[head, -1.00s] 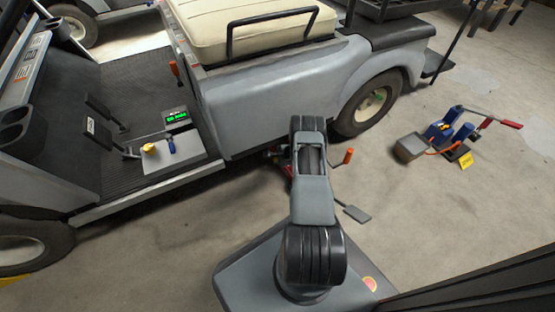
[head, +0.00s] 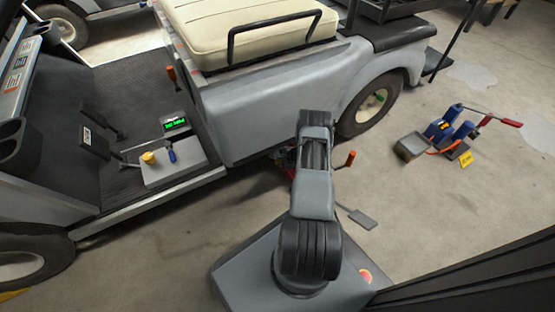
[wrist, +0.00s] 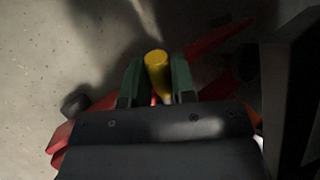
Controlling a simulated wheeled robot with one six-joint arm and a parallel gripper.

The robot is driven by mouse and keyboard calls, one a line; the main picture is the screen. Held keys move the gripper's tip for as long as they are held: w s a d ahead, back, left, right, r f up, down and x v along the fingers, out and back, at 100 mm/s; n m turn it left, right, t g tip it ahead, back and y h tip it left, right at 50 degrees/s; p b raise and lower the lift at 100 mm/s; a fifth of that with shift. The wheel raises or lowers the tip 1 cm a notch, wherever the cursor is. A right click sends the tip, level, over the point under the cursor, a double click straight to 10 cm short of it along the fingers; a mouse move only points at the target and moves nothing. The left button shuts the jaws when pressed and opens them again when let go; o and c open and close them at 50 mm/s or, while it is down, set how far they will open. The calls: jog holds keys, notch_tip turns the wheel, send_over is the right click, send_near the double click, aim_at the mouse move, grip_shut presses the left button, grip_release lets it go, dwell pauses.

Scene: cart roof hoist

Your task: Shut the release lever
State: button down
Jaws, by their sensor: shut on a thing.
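In the wrist view, a yellow cylindrical grip (wrist: 157,62), which looks like the handle of the release lever, stands between the two green fingers of my gripper (wrist: 157,78). The fingers are shut on it, one on each side. A red jack body (wrist: 205,45) lies behind and below the grip, partly in shadow. The rest of the lever is hidden by the gripper. In the head view, my arm hides the gripper and most of the red jack (head: 290,172) at the cart's side.
The grey cart (head: 270,100) stands close beyond my arm. An orange upright handle (head: 350,158) and a grey pedal (head: 362,218) are right of the arm. A blue pump unit (head: 438,130) stands on the floor at the right. Bare floor lies between.

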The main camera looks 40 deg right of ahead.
jog(key=c, duration=0.9)
grip_release()
jog(key=shift+r, duration=0.1)
jog(key=p+v, duration=0.6)
jog(key=v, duration=0.7)
jog(key=shift+s+d+r, duration=0.2)
jog(key=shift+r, duration=0.05)
